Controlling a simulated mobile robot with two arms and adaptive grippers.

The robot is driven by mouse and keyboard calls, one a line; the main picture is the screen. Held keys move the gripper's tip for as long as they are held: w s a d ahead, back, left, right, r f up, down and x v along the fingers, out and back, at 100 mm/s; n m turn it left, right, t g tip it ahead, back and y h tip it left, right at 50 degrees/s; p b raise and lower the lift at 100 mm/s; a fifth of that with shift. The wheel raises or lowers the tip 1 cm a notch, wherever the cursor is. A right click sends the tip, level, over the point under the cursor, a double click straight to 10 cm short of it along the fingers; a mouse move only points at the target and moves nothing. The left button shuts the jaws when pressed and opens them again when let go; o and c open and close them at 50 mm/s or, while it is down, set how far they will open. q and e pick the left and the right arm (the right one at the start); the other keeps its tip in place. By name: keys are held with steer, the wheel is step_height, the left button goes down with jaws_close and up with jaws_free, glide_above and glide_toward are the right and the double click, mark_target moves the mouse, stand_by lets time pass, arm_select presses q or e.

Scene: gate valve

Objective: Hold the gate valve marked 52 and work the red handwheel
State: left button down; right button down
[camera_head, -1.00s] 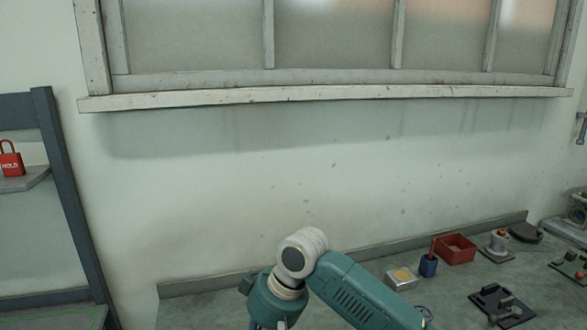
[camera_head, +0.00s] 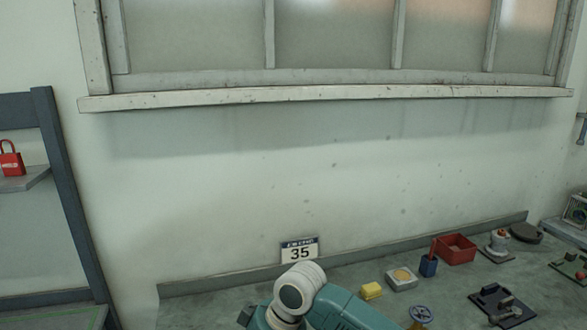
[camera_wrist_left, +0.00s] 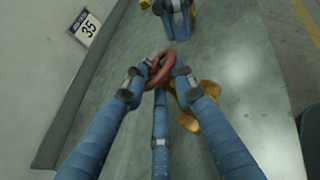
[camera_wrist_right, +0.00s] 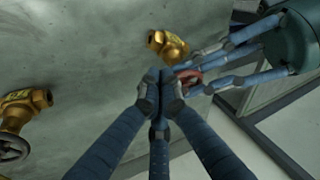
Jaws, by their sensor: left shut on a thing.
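The red handwheel (camera_wrist_left: 160,68) is between the fingertips of my left gripper (camera_wrist_left: 155,75), which is shut on it. Brass-coloured valve parts (camera_wrist_left: 207,88) show behind those fingers, partly hidden. In the right wrist view the red handwheel (camera_wrist_right: 187,76) is by my left fingers, close to a brass valve body (camera_wrist_right: 167,45). My right gripper (camera_wrist_right: 159,90) has its fingers drawn close together near this body; whether anything is between them is hidden. The right gripper also shows at the top of the left wrist view (camera_wrist_left: 177,18). No mark 52 is readable.
A sign reading 35 (camera_head: 299,251) stands at the bench's back edge. A yellow block (camera_head: 371,290), a blue handwheel (camera_head: 420,313), a red bin (camera_head: 456,249) and a dark fixture (camera_head: 501,306) lie to the right. Another brass valve (camera_wrist_right: 22,108) sits at left in the right wrist view.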

steer(key=shift+w+a, duration=0.15)
steer(key=shift+a, duration=0.45)
stand_by(0.7)
steer(key=shift+s+a, duration=0.2)
steer(key=shift+s, duration=0.05)
steer(key=shift+s+a+r, duration=0.25)
steer(key=shift+s+a, duration=0.3)
steer(key=shift+s, duration=0.25)
steer(key=shift+a, duration=0.1)
steer(key=shift+s+a+r, duration=0.1)
steer(key=shift+s+a, duration=0.2)
steer(key=shift+a, duration=0.05)
stand_by(0.4)
steer(key=shift+s, duration=0.3)
steer(key=shift+r, duration=0.15)
